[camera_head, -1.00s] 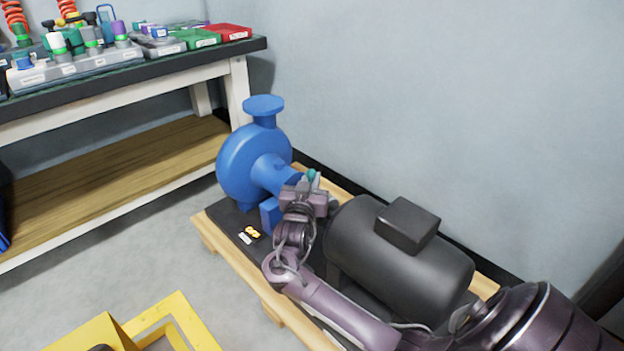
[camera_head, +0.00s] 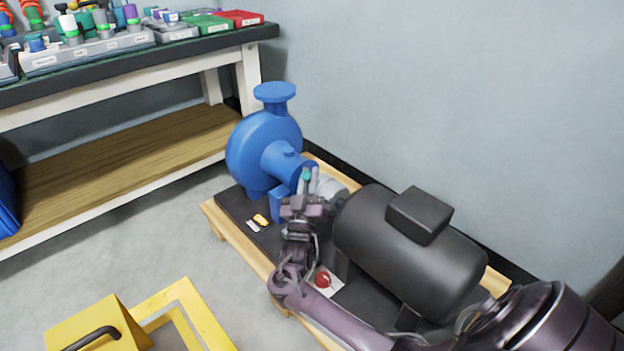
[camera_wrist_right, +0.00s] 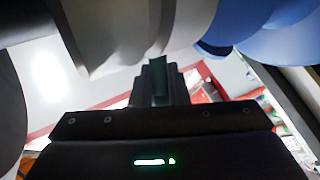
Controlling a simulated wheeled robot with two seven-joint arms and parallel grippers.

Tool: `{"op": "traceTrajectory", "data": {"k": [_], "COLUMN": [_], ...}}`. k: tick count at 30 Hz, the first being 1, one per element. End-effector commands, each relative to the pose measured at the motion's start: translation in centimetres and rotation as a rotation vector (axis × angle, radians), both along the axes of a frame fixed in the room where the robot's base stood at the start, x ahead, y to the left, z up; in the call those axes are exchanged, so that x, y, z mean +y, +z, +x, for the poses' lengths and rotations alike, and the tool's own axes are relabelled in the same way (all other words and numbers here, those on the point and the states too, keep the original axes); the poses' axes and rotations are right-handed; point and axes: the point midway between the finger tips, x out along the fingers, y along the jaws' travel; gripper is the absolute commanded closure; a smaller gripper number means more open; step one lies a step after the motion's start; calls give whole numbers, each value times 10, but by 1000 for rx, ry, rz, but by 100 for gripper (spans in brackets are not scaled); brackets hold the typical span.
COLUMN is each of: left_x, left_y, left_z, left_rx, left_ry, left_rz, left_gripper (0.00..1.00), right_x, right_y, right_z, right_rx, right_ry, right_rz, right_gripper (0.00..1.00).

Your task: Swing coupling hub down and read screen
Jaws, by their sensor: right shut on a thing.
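The silver coupling hub (camera_head: 331,188) sits between the blue pump (camera_head: 262,150) and the black motor (camera_head: 405,250). My right gripper (camera_head: 308,181) is at the hub's near side, its fingers pointing up and teal showing at the tip. It is shut on the hub, though the contact itself is partly hidden. In the right wrist view, the fingers (camera_wrist_right: 158,82) reach up to a large grey curved surface, with blue pump casing (camera_wrist_right: 275,35) at the right. A small orange-and-black device (camera_head: 261,219) lies on the dark base plate; its screen is too small to read. My left gripper is out of view.
The pump and motor stand on a wooden pallet (camera_head: 248,255). A red round knob (camera_head: 323,280) shows beside my right forearm. A yellow frame (camera_head: 185,310) stands on the floor at the front left. A workbench (camera_head: 150,50) with labelled trays is behind, and a wall is at right.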

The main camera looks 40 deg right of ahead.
Motion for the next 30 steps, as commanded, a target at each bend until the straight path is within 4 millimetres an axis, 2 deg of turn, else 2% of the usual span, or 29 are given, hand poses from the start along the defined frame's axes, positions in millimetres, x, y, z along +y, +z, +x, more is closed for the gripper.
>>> {"op": "traceTrajectory", "data": {"k": [14,15,18,26,30], "left_x": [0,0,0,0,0], "left_y": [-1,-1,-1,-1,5], "left_z": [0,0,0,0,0], "left_rx": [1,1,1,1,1], "left_ry": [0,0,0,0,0], "left_rz": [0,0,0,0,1], "left_gripper": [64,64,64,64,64], "right_x": [4,4,4,3,10], "right_y": [5,5,4,1,-3], "right_z": [1,1,1,0,-6], "right_rx": [-14,-14,-12,-7,-4], "right_ry": [7,7,7,4,4], "right_rz": [-20,-20,-18,-17,-14], "right_gripper": [100,80,68,68,68]}}
